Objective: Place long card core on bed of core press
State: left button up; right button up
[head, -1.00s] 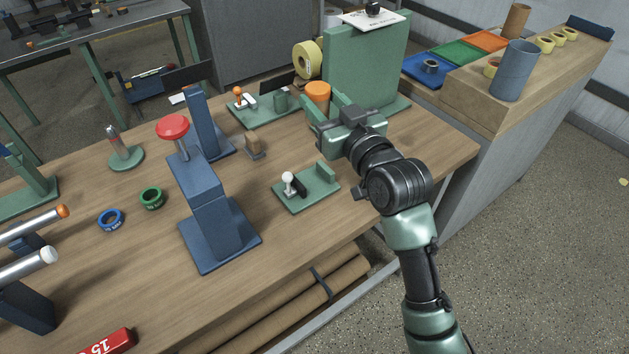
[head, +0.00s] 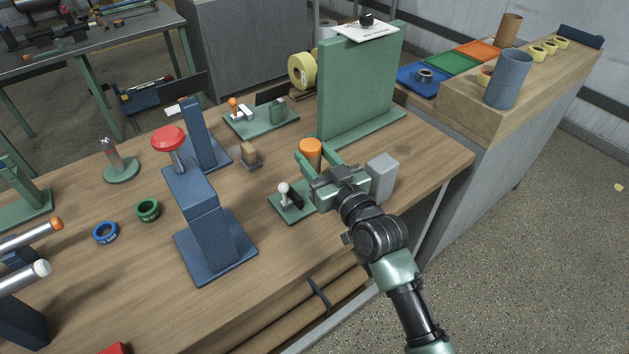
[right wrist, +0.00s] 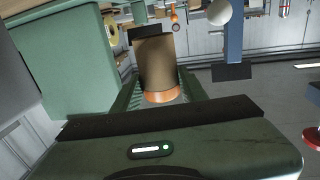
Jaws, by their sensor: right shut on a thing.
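My right gripper (head: 318,160) is shut on an upright card core, whose orange end (head: 311,148) faces up in the head view. In the right wrist view the core (right wrist: 157,65) is a brown tube with an orange end, between the fingers. The core is above the bench, behind a small green fixture (head: 287,210) with a white-knobbed lever. A blue press-like stand (head: 207,215) with a red knob is to its left. I cannot tell for certain which of these is the core press. The core's lower part is hidden in the head view. My left gripper is not in view.
A tall green board (head: 360,85) stands behind the gripper. A grey block (head: 383,172) is just right of it. The bench's front strip (head: 290,250) is clear.

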jog(key=shift+f, duration=3.6)
jog(key=shift+f, duration=0.15)
jog(key=o, duration=1.3)
